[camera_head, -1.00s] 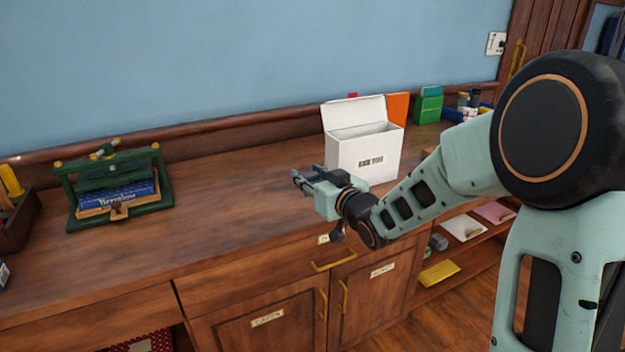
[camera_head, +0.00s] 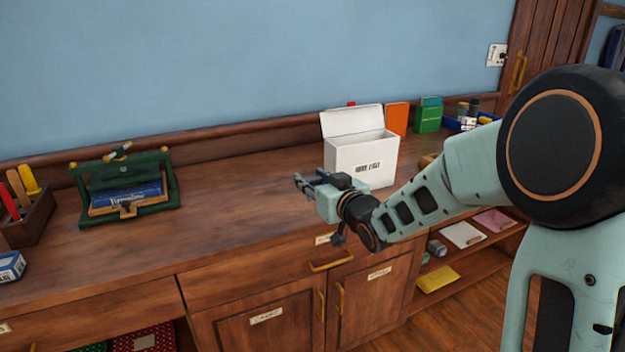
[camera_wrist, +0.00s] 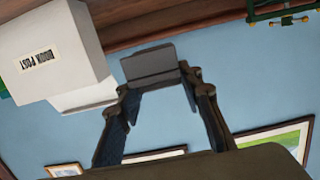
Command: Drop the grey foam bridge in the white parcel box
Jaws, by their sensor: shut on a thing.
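The white parcel box (camera_head: 362,160) stands on the wooden counter with its lid raised at the back and its top open. In the wrist view the box (camera_wrist: 45,50) is at the upper left, with printed lettering on its front. My gripper (camera_head: 301,182) is in front and to the left of the box in the head view, apart from it. In the wrist view my gripper (camera_wrist: 158,95) is shut on the grey foam bridge (camera_wrist: 150,63), a grey block across the fingertips. The bridge is too small to make out in the head view.
A green press (camera_head: 125,185) with a blue book stands at the left of the counter (camera_head: 235,195). A wooden holder (camera_head: 28,220) with tools is at the far left. Orange (camera_head: 396,118) and green (camera_head: 428,116) items stand right of the box. The counter between press and box is clear.

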